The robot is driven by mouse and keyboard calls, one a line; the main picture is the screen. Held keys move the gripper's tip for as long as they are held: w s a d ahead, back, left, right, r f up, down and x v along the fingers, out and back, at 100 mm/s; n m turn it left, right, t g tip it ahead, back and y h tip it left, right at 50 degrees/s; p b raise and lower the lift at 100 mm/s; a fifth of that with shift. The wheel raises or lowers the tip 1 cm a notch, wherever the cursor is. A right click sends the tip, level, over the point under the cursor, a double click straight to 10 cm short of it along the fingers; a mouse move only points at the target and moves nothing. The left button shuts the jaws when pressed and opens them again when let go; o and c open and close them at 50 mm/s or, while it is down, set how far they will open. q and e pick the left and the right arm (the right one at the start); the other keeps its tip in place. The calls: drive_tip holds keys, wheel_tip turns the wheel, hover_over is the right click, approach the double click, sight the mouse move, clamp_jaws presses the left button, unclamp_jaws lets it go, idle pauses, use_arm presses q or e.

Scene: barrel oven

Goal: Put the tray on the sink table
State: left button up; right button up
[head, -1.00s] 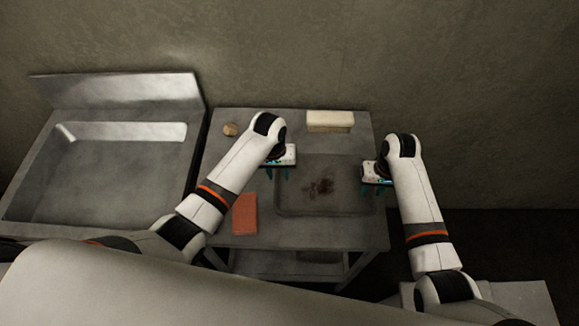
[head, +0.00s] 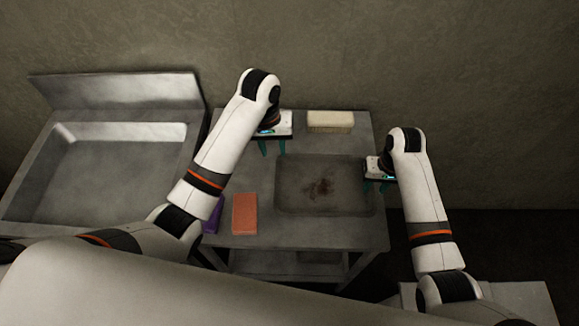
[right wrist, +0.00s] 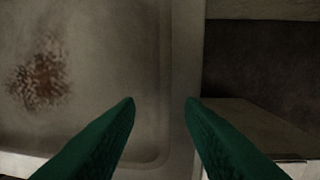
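The tray (head: 290,209), a shallow grey metal pan with a dark brown stain in its middle, lies flat on the metal table beside the sink. My left gripper (head: 273,149) is open and empty, above the table near the tray's back left corner. My right gripper (head: 377,186) is open at the tray's right side. In the right wrist view its two green fingers (right wrist: 161,103) are spread above the tray's right rim (right wrist: 183,60), apart from each other. Whether they touch the rim cannot be told.
The metal sink (head: 100,180) stands at the left with an empty basin. On the metal table (head: 265,242) are an orange block (head: 244,214), a purple object (head: 213,215) partly behind my left arm, and a cream block (head: 330,121) at the back. A wall stands behind.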

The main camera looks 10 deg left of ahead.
wheel_tip(320, 180, up, 10)
drive_tip(key=shift+d+f, duration=0.15)
drive_tip(key=shift+d, duration=0.3)
drive_tip(key=shift+f, duration=0.1)
